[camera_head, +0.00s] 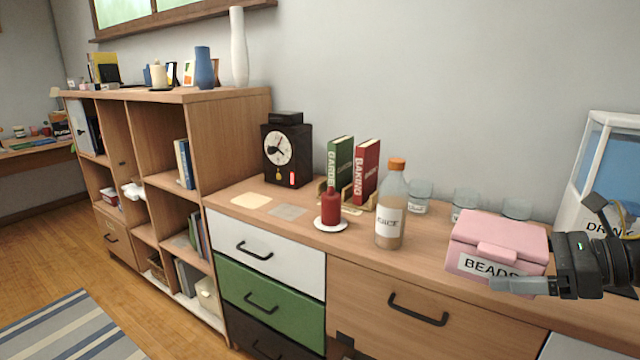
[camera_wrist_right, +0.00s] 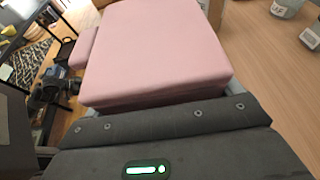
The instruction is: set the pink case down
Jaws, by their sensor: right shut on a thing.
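The pink case (camera_head: 497,243), labelled "BEADS", is at the right end of the wooden cabinet top, near its front edge. My right gripper (camera_head: 535,268) reaches in from the right and is shut on the case's right side. In the right wrist view the pink case (camera_wrist_right: 155,50) fills the middle, close against the dark gripper (camera_wrist_right: 165,115). I cannot tell whether the underside of the case touches the cabinet top (camera_head: 355,258). My left gripper is not in view.
A bottle (camera_head: 391,208) stands left of the case, with a red candle (camera_head: 331,208) on a white saucer beyond it. Several glass jars (camera_head: 464,203) stand behind. A white-framed container (camera_head: 600,165) stands at the right. The cabinet's front edge is close to the case.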

